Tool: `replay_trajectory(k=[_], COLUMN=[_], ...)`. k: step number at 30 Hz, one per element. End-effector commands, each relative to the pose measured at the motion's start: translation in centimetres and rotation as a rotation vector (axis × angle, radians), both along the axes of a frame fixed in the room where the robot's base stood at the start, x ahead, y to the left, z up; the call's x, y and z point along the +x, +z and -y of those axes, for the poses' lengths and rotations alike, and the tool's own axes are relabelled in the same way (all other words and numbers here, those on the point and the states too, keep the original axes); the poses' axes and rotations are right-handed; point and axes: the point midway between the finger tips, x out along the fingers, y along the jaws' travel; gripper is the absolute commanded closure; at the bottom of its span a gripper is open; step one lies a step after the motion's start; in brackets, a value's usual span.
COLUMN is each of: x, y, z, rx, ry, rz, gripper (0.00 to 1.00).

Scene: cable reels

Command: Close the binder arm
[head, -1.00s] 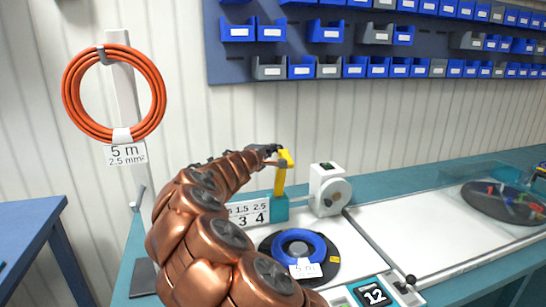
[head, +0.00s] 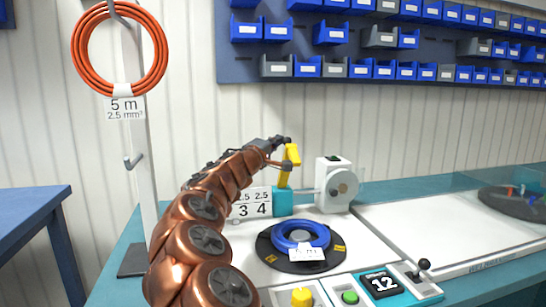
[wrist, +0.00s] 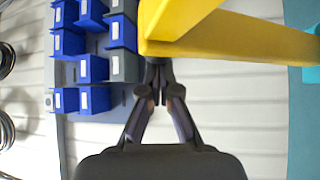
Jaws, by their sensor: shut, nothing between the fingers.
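The yellow binder arm (head: 286,172) stands raised, nearly upright and slightly tilted, on a teal block (head: 291,202) at the back of the bench. My gripper (head: 284,140) is shut and empty at the top of the yellow arm, beside it; I cannot tell whether they touch. In the wrist view the closed fingertips of my gripper (wrist: 157,66) are just below the large yellow binder arm (wrist: 240,37), which fills the top right. A blue cable coil (head: 300,237) with a white label lies on a dark round turntable (head: 284,266) in front of the block.
A white machine (head: 335,185) with a round disc stands right of the teal block. A number card (head: 250,205) is on its left. A control panel with a yellow knob (head: 301,297), green button (head: 350,298) and lever (head: 423,266) lines the front. An orange coil (head: 160,60) hangs at left.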

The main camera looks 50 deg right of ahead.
Motion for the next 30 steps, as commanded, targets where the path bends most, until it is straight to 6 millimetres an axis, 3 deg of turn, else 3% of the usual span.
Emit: replay_trajectory(k=[1,22,30], x=[-0.5,-3.7,-4.8], y=[-1.0,-2.4,-3.3], z=[0.2,-1.6,-2.5], rx=[-0.009,-0.137,-0.133], ry=[-0.007,-0.011,-0.008], rz=[0.014,0.209,0.206], gripper=[1.0,1.0,1.0])
